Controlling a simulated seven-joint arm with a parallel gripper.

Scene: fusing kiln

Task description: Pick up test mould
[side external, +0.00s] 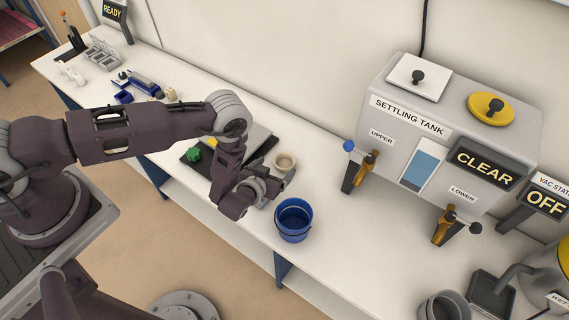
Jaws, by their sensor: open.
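No thing in the side external view is labelled as the test mould, and I cannot tell for certain which one it is. A small round beige cup-like piece (284,163) stands on the white bench just behind and right of my gripper (240,206). A green lumpy piece (193,155) lies at the left of a dark mat, left of my wrist. My gripper is over the front part of the bench, pointing down. It is open; its fingertips are mostly hidden by my own wrist, and I see nothing held.
A blue bucket (293,220) stands close to the right of my gripper, near the bench's front edge. A grey settling tank (450,125) with valves stands further right. Blue tools (140,85) and a grey compartment tray (103,53) lie far left. The bench (345,235) right of the bucket is clear.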

